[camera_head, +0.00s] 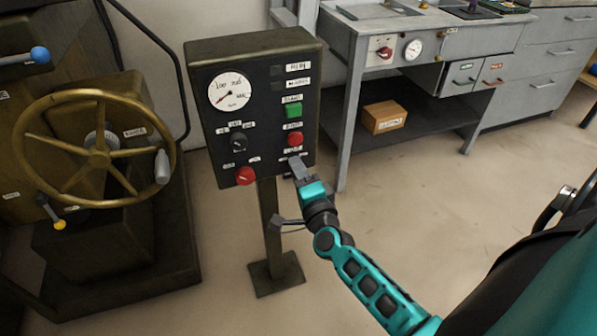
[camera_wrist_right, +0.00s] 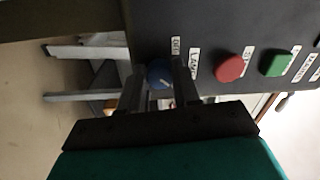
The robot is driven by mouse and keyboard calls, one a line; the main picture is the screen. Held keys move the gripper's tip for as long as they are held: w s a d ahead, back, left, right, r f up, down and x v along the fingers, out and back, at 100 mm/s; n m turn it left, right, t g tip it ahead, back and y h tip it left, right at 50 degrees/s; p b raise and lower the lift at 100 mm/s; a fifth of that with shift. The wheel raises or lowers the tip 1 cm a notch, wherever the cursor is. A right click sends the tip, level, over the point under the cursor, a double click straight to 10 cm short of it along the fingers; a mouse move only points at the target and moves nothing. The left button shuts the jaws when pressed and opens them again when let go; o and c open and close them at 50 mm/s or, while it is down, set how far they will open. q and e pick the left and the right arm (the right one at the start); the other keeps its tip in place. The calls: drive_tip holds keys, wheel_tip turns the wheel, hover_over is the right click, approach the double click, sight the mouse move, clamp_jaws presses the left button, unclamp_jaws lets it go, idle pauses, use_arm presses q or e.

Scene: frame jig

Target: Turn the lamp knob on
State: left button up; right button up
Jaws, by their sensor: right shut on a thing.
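The lamp knob (camera_wrist_right: 159,74) is a small round blue knob with a light mark, on the dark control panel (camera_head: 262,72). A label reading LAMP (camera_wrist_right: 193,63) is beside it in the right wrist view. My right gripper (camera_head: 297,166) is at the lower right of the panel in the head view, covering the knob there. In the right wrist view the two fingers of the right gripper (camera_wrist_right: 158,82) are on either side of the knob, shut on it. How far the knob is turned is hard to tell. My left gripper is not in view.
Close to my gripper are a red button (camera_head: 295,139) and a green button (camera_head: 293,110). A black selector (camera_head: 238,142), a red knob (camera_head: 246,175) and a gauge (camera_head: 230,91) are further left. A brass handwheel (camera_head: 100,152) stands left; a grey workbench (camera_head: 345,95) stands right.

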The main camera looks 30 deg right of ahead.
drive_tip(key=o, duration=1.1)
drive_tip(key=shift+c, duration=0.2)
use_arm(q)
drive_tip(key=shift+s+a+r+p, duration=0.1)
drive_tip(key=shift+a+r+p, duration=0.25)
drive_tip(key=shift+p, duration=0.5)
use_arm(e)
drive_tip(key=v, duration=1.3)
